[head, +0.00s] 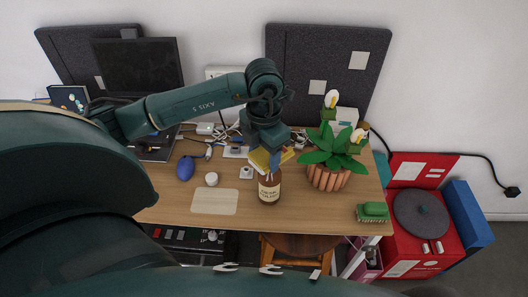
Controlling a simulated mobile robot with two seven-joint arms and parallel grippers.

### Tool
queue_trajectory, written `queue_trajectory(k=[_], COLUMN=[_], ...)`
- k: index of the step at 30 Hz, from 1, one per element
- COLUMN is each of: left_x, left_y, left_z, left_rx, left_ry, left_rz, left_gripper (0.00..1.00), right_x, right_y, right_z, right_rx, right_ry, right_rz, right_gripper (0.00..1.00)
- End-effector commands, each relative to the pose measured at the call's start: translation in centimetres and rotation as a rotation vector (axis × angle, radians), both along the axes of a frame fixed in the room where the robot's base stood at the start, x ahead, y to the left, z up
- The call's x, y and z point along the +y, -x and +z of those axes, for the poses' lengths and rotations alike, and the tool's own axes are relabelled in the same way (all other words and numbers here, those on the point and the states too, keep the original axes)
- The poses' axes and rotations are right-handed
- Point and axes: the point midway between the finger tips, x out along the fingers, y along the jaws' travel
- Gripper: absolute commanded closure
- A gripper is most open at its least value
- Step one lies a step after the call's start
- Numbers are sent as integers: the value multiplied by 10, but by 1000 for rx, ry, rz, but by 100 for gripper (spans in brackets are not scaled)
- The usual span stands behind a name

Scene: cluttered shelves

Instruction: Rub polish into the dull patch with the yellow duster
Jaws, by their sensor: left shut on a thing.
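My left gripper (273,160) points down over the back middle of the wooden desk, shut on the yellow duster (259,161). Yellow cloth shows on both sides of the fingers, which partly hide it. The dull patch (215,202) is a pale rectangle near the desk's front edge, left of and nearer than the gripper, with bare wood around it. A brown bottle (269,190) with a cream label stands just in front of the duster; I cannot tell whether they touch. My right gripper is not in view.
A potted plant (328,176) stands right of the bottle, a green brush (372,211) at the desk's right front. A blue oval object (185,168) and a white round one (211,179) lie behind the patch. Cables clutter the back. A red record player (407,245) stands right.

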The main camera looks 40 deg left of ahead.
Motion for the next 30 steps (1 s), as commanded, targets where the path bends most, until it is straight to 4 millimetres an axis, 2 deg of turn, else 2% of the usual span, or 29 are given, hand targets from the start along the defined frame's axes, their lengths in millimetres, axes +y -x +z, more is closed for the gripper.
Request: queue_trajectory(k=[11,30], left_x=[0,0], left_y=[1,0], left_z=[2,55], left_rx=[6,2], left_ry=[-1,-1], left_rz=[-1,0], left_gripper=[72,72], right_x=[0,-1], right_y=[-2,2], right_z=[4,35], right_rx=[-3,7], right_ry=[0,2], right_rz=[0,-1], right_gripper=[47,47])
